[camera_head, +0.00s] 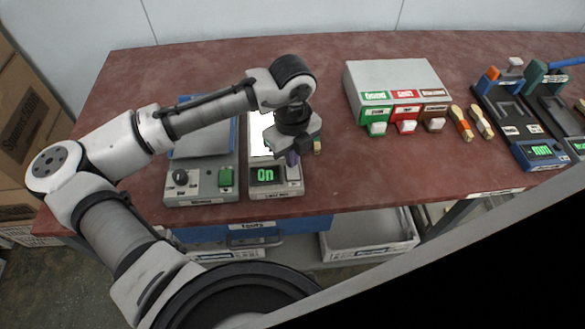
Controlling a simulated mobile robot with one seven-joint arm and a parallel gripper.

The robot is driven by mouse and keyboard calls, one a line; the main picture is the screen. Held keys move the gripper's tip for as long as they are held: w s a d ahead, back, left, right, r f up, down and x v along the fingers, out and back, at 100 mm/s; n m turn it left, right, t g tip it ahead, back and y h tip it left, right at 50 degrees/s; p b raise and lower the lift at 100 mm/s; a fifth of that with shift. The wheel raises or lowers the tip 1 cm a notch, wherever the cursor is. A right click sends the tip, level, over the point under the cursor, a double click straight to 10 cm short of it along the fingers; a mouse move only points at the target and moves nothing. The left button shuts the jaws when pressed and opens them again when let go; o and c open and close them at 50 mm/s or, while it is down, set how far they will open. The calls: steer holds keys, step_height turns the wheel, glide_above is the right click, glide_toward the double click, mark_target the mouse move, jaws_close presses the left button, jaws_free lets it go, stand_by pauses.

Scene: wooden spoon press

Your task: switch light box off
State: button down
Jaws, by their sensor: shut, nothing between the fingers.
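The light box (278,193) stands near the front edge of the table, left of the middle. Its small display (267,176) reads "On" in green, and its white panel (259,130) is lit. My gripper (291,159) is shut and empty, just above the right side of the light box front. My gripper and wrist hide part of the panel and the controls beside the display. I cannot tell whether the fingertips touch the box.
Another device (203,190) with a knob and green button stands close on the left. A grey dispenser (398,78) with green, red and brown fronts is at the back right. Wooden spoons (462,123) and presses (517,121) lie farther right. The red tabletop (365,170) is clear right of the light box.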

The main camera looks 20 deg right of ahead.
steer(key=shift+f, duration=0.4)
steer(key=shift+r, duration=0.1)
step_height(320, 180, up, 7)
steer(key=p, duration=0.6)
stand_by(0.3)
stand_by(0.4)
